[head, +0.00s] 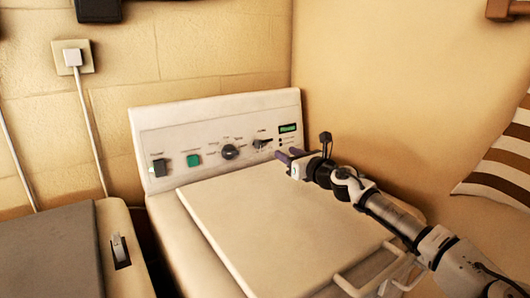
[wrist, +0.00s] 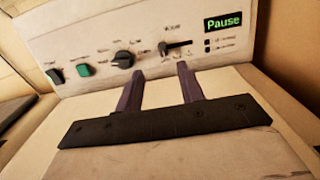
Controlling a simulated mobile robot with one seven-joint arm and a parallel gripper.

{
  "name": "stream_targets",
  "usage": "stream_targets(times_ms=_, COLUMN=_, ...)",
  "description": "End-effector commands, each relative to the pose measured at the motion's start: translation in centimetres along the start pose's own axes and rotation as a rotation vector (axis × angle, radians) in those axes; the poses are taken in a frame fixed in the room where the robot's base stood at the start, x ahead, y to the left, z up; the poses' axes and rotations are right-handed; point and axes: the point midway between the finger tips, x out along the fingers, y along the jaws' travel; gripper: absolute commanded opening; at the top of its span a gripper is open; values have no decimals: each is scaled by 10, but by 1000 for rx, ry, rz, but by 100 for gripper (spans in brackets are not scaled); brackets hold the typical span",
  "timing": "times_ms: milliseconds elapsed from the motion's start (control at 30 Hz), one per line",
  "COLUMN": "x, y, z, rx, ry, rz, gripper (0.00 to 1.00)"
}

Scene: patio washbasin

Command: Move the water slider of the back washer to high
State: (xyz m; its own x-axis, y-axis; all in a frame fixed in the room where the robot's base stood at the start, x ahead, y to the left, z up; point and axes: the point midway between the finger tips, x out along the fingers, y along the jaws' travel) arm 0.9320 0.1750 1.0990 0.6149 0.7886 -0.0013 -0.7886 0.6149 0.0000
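The white washer (head: 215,112) stands against the back wall with its control panel upright behind a closed lid. Its black slider (head: 262,143) sits right of the round dial, below small lettering. The slider also shows in the wrist view (wrist: 174,47), with its thicker dark part at the left; the setting marks are too small to read. My gripper (head: 287,153) is above the rear of the lid, just in front of the panel and slightly right of the slider. In the wrist view the two purple fingers (wrist: 160,70) are apart with nothing between them, below the slider.
A round black dial (wrist: 123,59), a green button (wrist: 83,70) and a dark switch (wrist: 55,76) lie left of the slider. A green display (wrist: 223,23) reads "Pause". Another appliance (head: 117,250) stands at the left. The lid (head: 265,220) is bare.

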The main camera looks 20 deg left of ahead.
Motion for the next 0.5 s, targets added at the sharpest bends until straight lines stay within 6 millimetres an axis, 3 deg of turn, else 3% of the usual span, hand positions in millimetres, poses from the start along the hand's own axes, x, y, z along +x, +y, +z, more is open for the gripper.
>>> stream_targets(times_ms=67, x=0, y=0, z=-10, rx=-2, ry=1, rz=-1, gripper=38)
stream_targets(times_ms=267, x=12, y=0, z=-8, rx=1, ry=1, rz=0, gripper=38)
stream_targets(times_ms=500, x=56, y=1, z=-6, rx=2, ry=1, rz=1, gripper=38)
